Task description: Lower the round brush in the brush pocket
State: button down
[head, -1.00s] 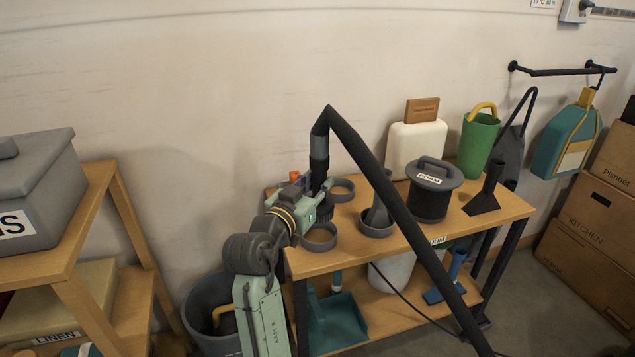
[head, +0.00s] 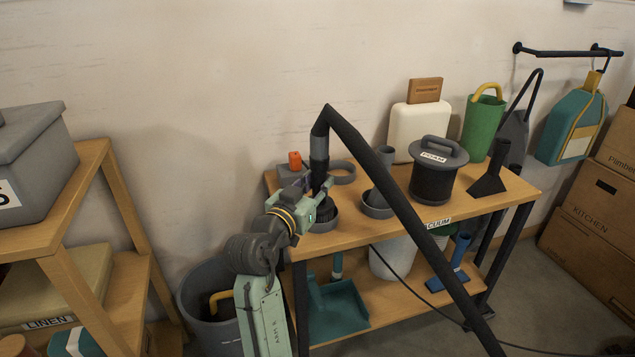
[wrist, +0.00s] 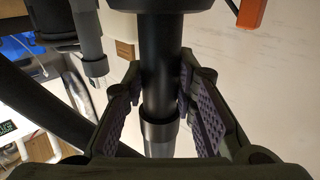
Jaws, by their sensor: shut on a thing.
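My gripper (head: 318,200) is shut around the black tube (wrist: 160,70) of a long bent vacuum wand (head: 375,175), which runs up, then down to the right. The dark round brush (head: 327,211) is at the tube's lower end, partly hidden by my gripper. It sits over the front-left grey ring pocket (head: 326,226); I cannot tell whether it is inside the rim or just above. In the wrist view, the tube stands between both finger pads, with a wide dark part (wrist: 170,4) at the top edge.
Another ring (head: 344,178) lies behind, and a ring with a grey tool (head: 377,208) lies to the right. A dark lidded canister (head: 433,180), a flat black nozzle (head: 488,183) and an orange-topped item (head: 295,160) stand on the wooden table (head: 420,205).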

jog(key=shift+f, duration=0.4)
jog(key=shift+f+b, duration=0.65)
jog(key=shift+b, duration=0.15)
jog(key=c, duration=1.2)
grip_release()
jog(key=v, duration=1.2)
jog(key=shift+r, duration=0.1)
